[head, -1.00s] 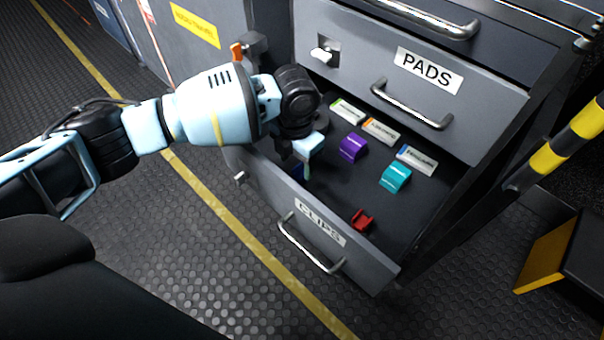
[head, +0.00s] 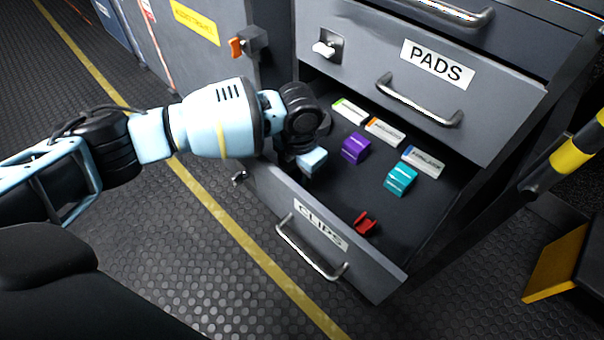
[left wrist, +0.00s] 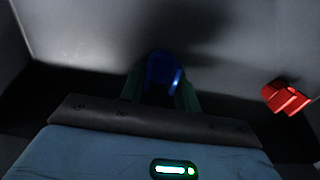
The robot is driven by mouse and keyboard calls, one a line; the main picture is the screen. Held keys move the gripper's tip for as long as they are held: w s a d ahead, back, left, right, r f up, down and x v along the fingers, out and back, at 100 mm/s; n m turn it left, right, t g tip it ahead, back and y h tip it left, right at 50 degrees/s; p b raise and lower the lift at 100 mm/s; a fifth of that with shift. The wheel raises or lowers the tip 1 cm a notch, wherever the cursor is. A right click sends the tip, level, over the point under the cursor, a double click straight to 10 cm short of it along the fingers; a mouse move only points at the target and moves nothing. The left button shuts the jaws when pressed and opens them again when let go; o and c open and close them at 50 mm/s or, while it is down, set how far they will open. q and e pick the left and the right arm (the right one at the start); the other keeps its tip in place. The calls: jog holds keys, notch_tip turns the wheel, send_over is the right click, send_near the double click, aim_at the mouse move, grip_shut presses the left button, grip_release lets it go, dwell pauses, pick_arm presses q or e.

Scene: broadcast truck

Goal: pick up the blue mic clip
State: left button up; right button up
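The blue mic clip (left wrist: 163,72) shows in the dark left wrist view, between the two greenish fingers of my left gripper (left wrist: 162,88). The fingers stand on both sides of it; whether they press on it is too dark to tell. In the head view my left gripper (head: 310,165) reaches down into the open drawer labelled CLIPS (head: 290,195), at its left end behind the front panel. The blue clip and the fingertips are hidden there. My right gripper is not in view.
In the drawer lie a purple clip (head: 355,149), a teal clip (head: 400,180) and a red clip (head: 365,223), to the right of my gripper. Label cards (head: 384,132) lie behind them. The PADS drawer (head: 490,100) overhangs the back. A yellow-black post (head: 570,155) stands right.

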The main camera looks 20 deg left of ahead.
pick_arm(q)
jog(key=shift+c, duration=1.2)
